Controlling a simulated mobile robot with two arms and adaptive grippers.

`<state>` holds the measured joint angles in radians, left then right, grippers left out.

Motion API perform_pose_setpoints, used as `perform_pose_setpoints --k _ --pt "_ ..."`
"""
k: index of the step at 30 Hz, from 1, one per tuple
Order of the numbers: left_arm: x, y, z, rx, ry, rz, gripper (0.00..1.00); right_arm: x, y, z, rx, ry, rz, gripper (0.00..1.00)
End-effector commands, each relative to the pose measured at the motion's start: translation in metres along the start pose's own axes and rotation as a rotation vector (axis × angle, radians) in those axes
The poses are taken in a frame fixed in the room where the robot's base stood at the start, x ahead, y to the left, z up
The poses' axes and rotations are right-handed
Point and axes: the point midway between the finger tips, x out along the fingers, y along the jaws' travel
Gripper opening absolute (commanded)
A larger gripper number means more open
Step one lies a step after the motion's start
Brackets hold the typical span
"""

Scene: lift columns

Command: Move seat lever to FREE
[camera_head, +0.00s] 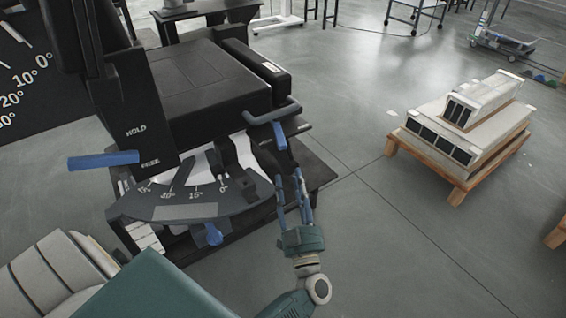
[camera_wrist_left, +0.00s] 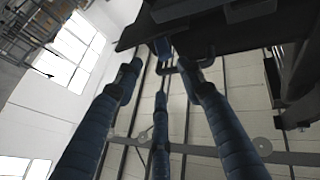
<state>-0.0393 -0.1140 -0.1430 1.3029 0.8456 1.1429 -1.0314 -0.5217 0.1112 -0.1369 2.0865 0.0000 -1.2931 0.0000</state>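A black seat (camera_head: 205,85) stands at centre left. Its side panel (camera_head: 133,110) carries the words HOLD and what looks like FREE, with a blue handle (camera_head: 103,160) level with the lower word. Which one is the seat lever I cannot tell. My left gripper (camera_head: 289,180) is open and empty, its fingers pointing up just below the blue-ended bar. In the left wrist view the blue end (camera_wrist_left: 162,46) shows beyond the spread fingers (camera_wrist_left: 160,78), apart from them. My right gripper is not in view.
A dark angle scale (camera_head: 190,203) with a blue knob (camera_head: 213,235) sits under the seat. A pallet with pale boxes (camera_head: 470,125) stands at the right. Pale padded shapes (camera_head: 55,275) fill the lower left. The floor between seat and pallet is clear.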

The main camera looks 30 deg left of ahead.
Motion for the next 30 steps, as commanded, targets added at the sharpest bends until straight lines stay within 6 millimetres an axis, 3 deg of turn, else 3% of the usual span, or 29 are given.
perform_pose_setpoints --k 5,18,24,30 --pt "0.017 -0.006 -0.004 -0.001 0.012 -0.03 0.39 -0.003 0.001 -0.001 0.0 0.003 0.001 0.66" --pt "0.094 -0.006 -0.004 -0.001 0.011 -0.025 0.39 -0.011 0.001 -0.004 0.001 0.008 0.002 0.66" --pt "0.108 -0.007 -0.004 0.0 0.008 -0.024 0.39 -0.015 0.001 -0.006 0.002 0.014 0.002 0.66" --pt "0.11 -0.007 -0.003 0.0 0.007 -0.024 0.39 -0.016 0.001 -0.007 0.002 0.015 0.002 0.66"
